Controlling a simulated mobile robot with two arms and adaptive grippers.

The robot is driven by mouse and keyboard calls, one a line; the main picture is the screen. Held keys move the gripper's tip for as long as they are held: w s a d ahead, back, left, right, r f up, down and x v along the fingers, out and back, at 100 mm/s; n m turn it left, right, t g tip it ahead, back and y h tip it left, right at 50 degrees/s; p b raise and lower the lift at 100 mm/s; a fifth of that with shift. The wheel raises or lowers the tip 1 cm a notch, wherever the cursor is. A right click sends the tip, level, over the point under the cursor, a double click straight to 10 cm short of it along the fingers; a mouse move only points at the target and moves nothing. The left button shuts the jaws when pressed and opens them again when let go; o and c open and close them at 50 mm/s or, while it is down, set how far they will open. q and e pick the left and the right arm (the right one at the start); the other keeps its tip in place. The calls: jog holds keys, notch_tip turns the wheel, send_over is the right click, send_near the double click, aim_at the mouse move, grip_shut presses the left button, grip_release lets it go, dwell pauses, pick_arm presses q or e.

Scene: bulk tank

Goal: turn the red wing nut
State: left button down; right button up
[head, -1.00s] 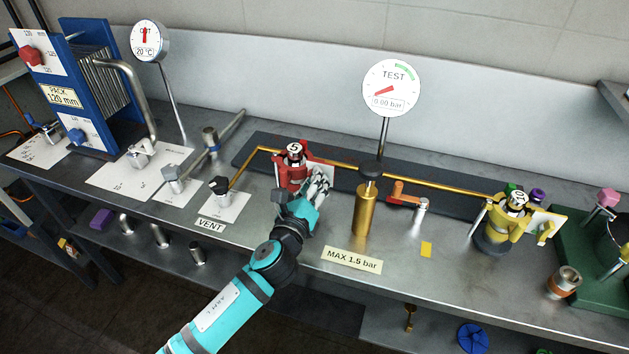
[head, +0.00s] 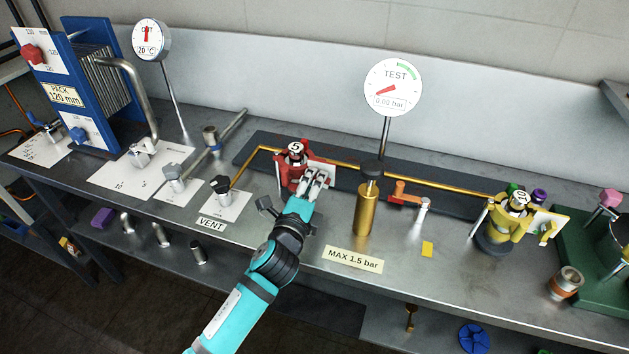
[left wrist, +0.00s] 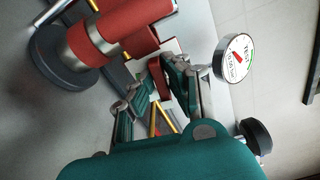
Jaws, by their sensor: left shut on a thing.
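The red clamp fixture (head: 290,175) with a round cap marked 5 stands on the bench in the middle of the head view. Its red body (left wrist: 105,35) with a grey band fills the upper left of the left wrist view. My left gripper (head: 318,180) is at the right side of this fixture, in front of a white plate. In the left wrist view its fingers (left wrist: 168,78) are closed around a small red part, the red wing nut (left wrist: 161,86). The fingers hide most of the nut. My right gripper is in neither view.
A brass cylinder (head: 364,212) with a dark knob stands close to the right of my left gripper. Behind it are the TEST gauge (head: 393,88) and a brass pipe (head: 430,182). A yellow fixture (head: 508,222) is further right. The VENT valve (head: 222,190) is at the left.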

pick_arm(q)
jog(key=shift+f, duration=0.1)
dwell(0.4)
jog(key=c, duration=1.4)
grip_release()
jog(key=shift+o, duration=0.2)
jog(key=v, duration=1.2)
